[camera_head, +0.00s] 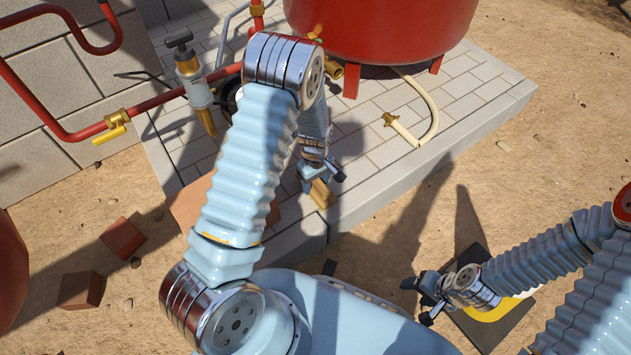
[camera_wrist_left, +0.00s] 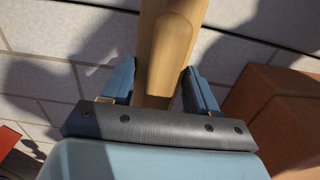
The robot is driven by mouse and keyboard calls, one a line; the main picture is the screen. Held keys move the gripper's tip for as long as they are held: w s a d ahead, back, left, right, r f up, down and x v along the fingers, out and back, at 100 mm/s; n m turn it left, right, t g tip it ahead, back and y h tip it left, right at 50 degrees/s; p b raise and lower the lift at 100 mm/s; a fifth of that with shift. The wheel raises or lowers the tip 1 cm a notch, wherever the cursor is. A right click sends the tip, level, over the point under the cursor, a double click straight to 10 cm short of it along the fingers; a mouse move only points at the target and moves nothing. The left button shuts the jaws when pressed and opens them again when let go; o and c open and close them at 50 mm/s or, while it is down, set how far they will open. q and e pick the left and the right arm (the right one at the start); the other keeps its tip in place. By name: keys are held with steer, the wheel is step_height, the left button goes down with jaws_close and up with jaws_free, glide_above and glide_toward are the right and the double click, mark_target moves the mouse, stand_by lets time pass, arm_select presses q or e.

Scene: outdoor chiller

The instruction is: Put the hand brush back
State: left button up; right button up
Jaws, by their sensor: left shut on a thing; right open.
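My left gripper (camera_head: 322,180) is low over the edge of the tiled platform (camera_head: 458,92), partly behind my own arm in the head view. It is shut on the hand brush, whose light wooden part (camera_head: 322,195) shows just below the fingers. In the left wrist view the brush's wooden handle (camera_wrist_left: 172,50) runs up from between the two blue fingers (camera_wrist_left: 158,85). Its bristles cannot be made out. My right gripper (camera_head: 416,302) is open and empty, low at the right over the sandy ground.
A red tank (camera_head: 385,25) stands on the platform, with a beige hose (camera_head: 432,110) beside it. Red pipes with a yellow-handled valve (camera_head: 112,128) run at the left. Loose bricks (camera_head: 122,238) lie on the sand. A dark and yellow mat (camera_head: 510,318) is under my right arm.

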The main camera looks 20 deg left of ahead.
arm_select(q)
steer(key=shift+f, duration=0.1)
steer(key=o, duration=1)
steer(key=shift+r, duration=0.3)
step_height(320, 180, up, 12)
steer(key=shift+f+p, duration=0.15)
steer(key=shift+p, duration=1.05)
